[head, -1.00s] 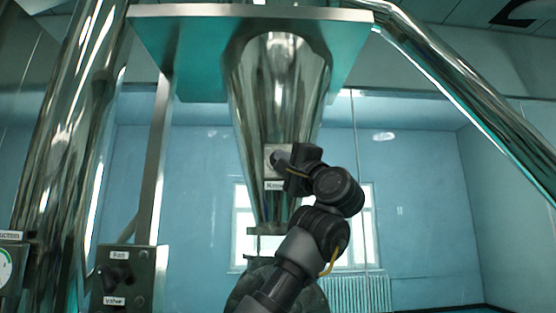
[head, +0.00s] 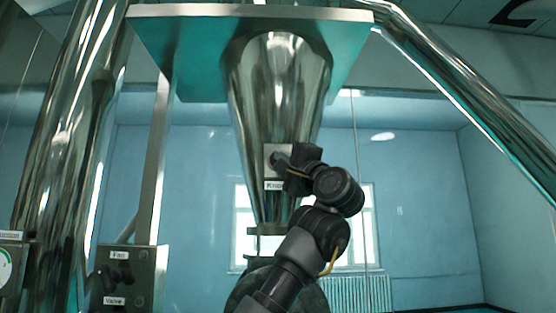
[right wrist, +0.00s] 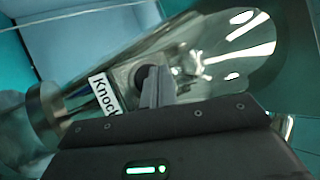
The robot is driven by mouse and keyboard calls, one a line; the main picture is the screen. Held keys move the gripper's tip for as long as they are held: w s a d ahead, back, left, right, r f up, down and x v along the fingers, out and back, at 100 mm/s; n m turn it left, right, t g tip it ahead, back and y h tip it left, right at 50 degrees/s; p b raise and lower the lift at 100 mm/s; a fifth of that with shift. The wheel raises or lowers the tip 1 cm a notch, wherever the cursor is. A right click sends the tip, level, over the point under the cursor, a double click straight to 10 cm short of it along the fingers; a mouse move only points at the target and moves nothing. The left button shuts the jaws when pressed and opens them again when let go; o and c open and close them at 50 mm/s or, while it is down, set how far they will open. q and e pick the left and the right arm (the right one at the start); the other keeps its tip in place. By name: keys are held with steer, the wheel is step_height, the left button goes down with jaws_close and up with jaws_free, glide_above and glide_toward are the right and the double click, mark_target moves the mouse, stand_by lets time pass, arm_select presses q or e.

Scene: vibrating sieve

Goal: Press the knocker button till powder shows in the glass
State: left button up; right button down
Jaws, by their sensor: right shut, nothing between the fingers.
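The knocker button (right wrist: 141,74) is a dark round knob on a pale square plate (right wrist: 124,72), labelled "Knoc…", on the shiny metal cone. My right gripper (right wrist: 155,84) is shut and empty, with its fingertips at the button, seemingly touching it; part of the button is hidden behind them. In the head view my right gripper (head: 280,159) reaches the plate (head: 271,151) from the lower right. The cone (head: 277,90) narrows to a collar (head: 266,230) at its bottom. I cannot make out the glass or any powder. My left gripper is out of view.
A teal plate (head: 180,60) with a metal rim lies above the cone. A control box (head: 130,278) labelled "Fan" and "Valve" stands at lower left, beside a thick shiny pipe (head: 70,150). Another pipe (head: 480,105) slants down at right. Free room lies right of my arm.

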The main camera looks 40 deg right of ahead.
steer(key=shift+w+d+b, duration=0.25)
steer(key=shift+w+b, duration=0.05)
steer(key=shift+w+d, duration=0.5)
steer(key=shift+w, duration=0.15)
stand_by(1.5)
steer(key=shift+s+a+b, duration=0.1)
steer(key=shift+s+b, duration=0.05)
steer(key=shift+b, duration=0.15)
steer(key=shift+s+a+f+b, duration=0.2)
steer(key=shift+s+a+b, duration=0.25)
steer(key=shift+s+b, duration=0.15)
steer(key=shift+s+a+r, duration=0.1)
